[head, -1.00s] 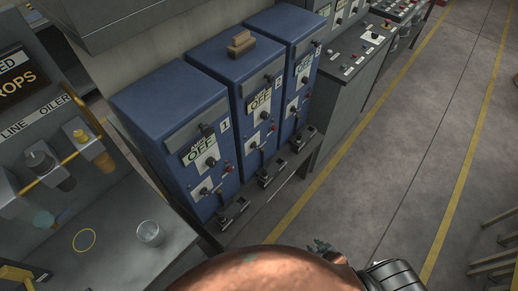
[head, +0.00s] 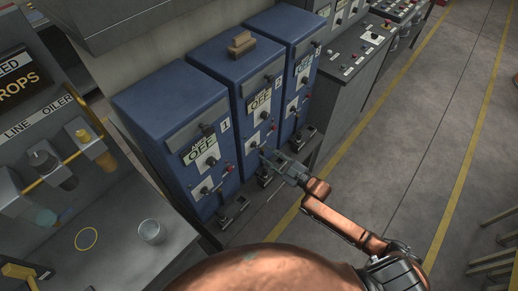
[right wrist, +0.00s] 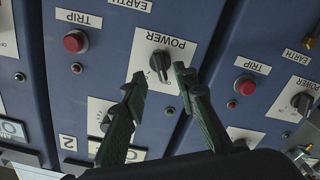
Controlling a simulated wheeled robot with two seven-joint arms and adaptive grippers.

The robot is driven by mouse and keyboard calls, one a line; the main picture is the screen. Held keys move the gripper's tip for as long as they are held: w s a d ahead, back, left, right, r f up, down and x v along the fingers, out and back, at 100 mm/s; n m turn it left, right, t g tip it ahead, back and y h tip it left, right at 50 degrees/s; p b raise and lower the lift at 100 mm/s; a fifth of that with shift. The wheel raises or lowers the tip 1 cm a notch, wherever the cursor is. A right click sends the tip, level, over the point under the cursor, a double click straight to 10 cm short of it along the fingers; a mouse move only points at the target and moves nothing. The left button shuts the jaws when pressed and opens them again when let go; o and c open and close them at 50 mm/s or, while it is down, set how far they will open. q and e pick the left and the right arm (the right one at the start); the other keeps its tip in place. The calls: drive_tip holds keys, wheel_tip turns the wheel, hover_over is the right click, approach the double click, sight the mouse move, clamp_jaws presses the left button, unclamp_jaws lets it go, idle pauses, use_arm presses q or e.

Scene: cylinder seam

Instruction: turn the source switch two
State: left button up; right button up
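The middle blue cabinet (head: 217,57) carries an upper plate marked OFF (head: 260,101) with a knob. In the right wrist view, which is upside down, the number 2 (right wrist: 68,141) shows beside that upper plate. Below the plate on the cabinet is a black POWER knob (right wrist: 160,63) on a white plate. No label reading source is legible. My right gripper (head: 268,157) is in front of this cabinet's lower part. In the right wrist view the gripper (right wrist: 159,77) is open, its fingertips apart on either side of the POWER knob. Contact cannot be told. My left gripper is out of view.
Cabinet 1 (head: 150,95) stands to the left and a third blue cabinet (head: 285,25) to the right. Red TRIP buttons (right wrist: 75,41) sit beside the POWER plates. A brown block (head: 241,43) lies on the middle cabinet. Floor (head: 400,150) to the right is clear.

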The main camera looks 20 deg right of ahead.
sight(258, 148)
drive_tip(key=x, duration=0.4)
drive_tip(key=shift+w+a, duration=0.15)
drive_tip(key=shift+w, duration=0.25)
clamp_jaws()
